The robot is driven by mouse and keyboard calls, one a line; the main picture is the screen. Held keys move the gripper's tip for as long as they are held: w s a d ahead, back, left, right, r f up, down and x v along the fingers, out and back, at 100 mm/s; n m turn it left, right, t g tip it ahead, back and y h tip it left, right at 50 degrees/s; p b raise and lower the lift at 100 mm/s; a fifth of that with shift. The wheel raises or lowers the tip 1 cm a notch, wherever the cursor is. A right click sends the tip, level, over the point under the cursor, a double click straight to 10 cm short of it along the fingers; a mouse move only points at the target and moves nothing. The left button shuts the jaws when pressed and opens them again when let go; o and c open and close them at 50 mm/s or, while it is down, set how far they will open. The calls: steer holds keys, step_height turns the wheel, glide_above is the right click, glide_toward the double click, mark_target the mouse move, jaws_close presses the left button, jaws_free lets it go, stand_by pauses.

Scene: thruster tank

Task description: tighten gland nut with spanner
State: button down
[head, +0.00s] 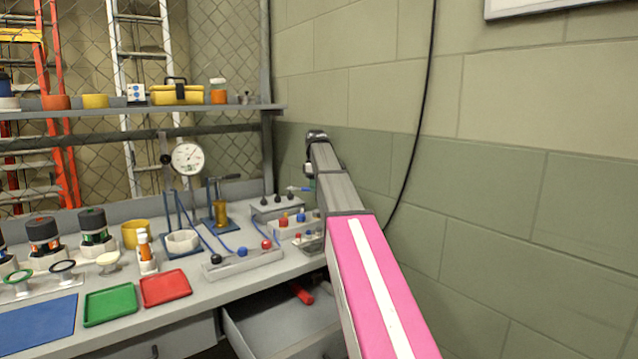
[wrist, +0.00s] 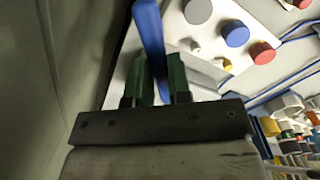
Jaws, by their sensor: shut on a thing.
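My gripper (wrist: 158,75) has its two green fingers closed around a blue bar-like tool, which I take as the spanner (wrist: 149,30). The spanner sticks out past the fingertips, and its far end is cut off by the top of the wrist view. The fingers are hidden there. A small yellow fitting (wrist: 227,65) shows right of the spanner in the wrist view, apart from it. I cannot tell which part is the gland nut.
Fixtures with red and blue knobs (head: 291,222) crowd the bench near my arm. A dial gauge (head: 187,158) stands farther left, beside a brass cylinder (head: 220,213). An open drawer (head: 285,330) holds a red-handled thing (head: 302,292). The block wall (head: 480,180) is close on the right.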

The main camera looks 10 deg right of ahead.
steer(key=shift+w, duration=0.1)
steer(key=shift+w+a+f, duration=0.1)
steer(key=shift+a+f, duration=0.1)
steer(key=shift+f, duration=0.45)
steer(key=shift+w+a+f, duration=0.1)
steer(key=shift+a+f, duration=0.05)
steer(key=shift+f, duration=0.5)
steer(key=shift+w+a+f, duration=0.1)
steer(key=shift+w+a, duration=0.4)
steer(key=shift+a, duration=0.4)
steer(key=shift+w+a, duration=0.5)
steer(key=shift+a, duration=0.4)
steer(key=shift+f, duration=1.05)
stand_by(1.8)
steer(key=shift+s, duration=0.1)
steer(key=shift+s+a+m, duration=0.35)
steer(key=shift+s+m, duration=0.15)
steer(key=shift+m, duration=0.2)
